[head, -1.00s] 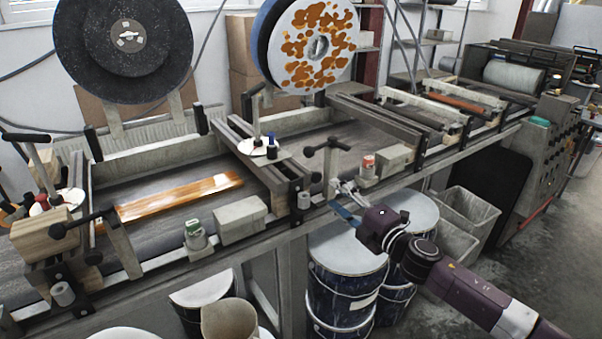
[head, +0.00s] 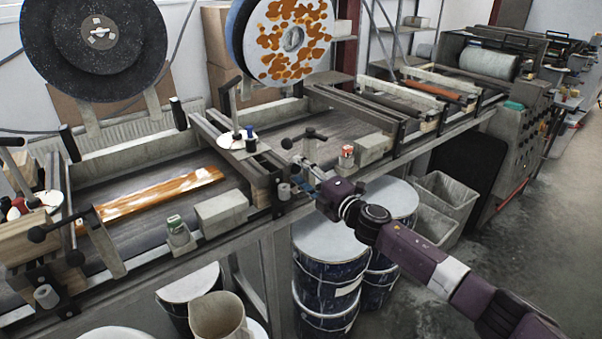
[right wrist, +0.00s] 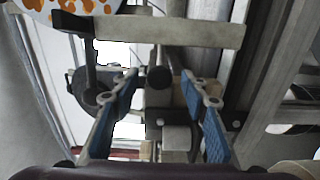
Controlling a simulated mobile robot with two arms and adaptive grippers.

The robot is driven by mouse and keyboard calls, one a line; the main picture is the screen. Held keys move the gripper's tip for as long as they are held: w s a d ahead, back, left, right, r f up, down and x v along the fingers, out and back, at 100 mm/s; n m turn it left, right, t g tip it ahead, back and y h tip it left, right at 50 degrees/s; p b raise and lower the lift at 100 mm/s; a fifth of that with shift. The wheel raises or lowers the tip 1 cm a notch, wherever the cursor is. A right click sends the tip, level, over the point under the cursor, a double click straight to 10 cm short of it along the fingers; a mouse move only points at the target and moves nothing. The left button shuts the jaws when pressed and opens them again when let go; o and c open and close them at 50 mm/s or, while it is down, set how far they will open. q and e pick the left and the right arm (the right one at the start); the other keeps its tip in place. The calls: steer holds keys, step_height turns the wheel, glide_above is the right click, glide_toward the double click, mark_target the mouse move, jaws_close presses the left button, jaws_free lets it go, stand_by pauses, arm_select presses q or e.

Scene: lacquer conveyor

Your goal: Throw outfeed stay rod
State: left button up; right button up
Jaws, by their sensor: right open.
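A dark stay rod with black ball knobs (head: 304,135) stands at the front rail of the conveyor in the head view, beside the red-topped button box. I cannot tell for sure that it is the outfeed one. My right gripper (head: 300,175) is just below and in front of it, open. In the right wrist view, a black round knob (right wrist: 160,78) shows between the two blue-padded fingers of the right gripper (right wrist: 162,88), apart from both. The rod's lower part is hidden behind the gripper in the head view. My left gripper is not in view.
A similar black-knobbed handle (head: 37,234) stands at the left end. A green button box (head: 177,232), a red-topped button box (head: 347,157) and grey blocks line the front rail. Blue drums (head: 325,290) and grey bins (head: 447,203) stand below. A large speckled disc (head: 290,40) stands behind.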

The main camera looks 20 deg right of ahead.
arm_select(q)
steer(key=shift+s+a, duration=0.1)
arm_select(e)
steer(key=shift+c, duration=0.5)
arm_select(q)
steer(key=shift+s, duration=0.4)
arm_select(e)
jaws_close()
arm_select(q)
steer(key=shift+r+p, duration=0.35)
steer(key=shift+p, duration=0.05)
arm_select(e)
steer(key=v, duration=0.4)
steer(key=shift+s+f, duration=0.15)
